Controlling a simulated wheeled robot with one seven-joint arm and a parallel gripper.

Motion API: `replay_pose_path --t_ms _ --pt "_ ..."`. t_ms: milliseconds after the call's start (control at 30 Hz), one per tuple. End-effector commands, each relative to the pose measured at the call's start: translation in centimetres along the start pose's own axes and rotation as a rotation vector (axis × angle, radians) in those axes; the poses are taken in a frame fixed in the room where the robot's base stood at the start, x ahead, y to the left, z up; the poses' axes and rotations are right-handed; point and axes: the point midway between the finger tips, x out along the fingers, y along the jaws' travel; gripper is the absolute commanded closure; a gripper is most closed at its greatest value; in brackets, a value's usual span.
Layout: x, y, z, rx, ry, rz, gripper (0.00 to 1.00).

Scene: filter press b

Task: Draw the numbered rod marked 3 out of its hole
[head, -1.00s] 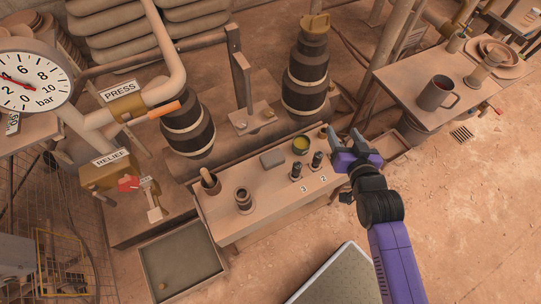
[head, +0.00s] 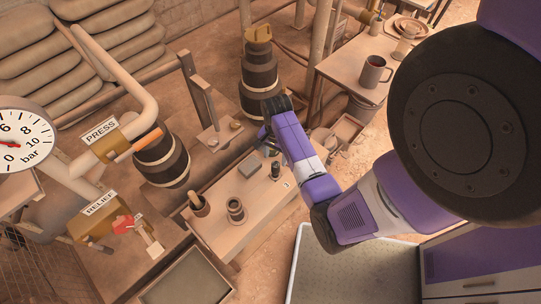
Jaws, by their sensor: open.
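The numbered rod marked 3 (head: 275,170) is a short dark upright rod standing in the bench top (head: 218,244). A small white tag (head: 285,184) lies beside its foot, its digit too small to read surely. The other dark rod, marked 2, is hidden behind my arm. My gripper (head: 268,148) is open, seen small and partly covered by my own wrist. It is above the bench, just behind and slightly left of the rod in the picture. I cannot tell its height over the bench; no contact with the rod shows.
A grey block (head: 250,166), a ringed cup (head: 236,210) and a mortar (head: 198,205) stand on the bench. A dark ribbed column (head: 259,75) rises behind it. A tray (head: 190,280) lies in front. A side table with a mug (head: 374,72) is at right.

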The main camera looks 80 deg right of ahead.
Motion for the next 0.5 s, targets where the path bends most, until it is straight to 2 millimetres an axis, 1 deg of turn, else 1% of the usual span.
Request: replay_pose_path --t_ms 300,500 --pt "4.6 0.0 0.0 -0.003 0.0 0.0 0.45" --pt "6.6 0.0 0.0 -0.003 0.001 -0.002 0.45"
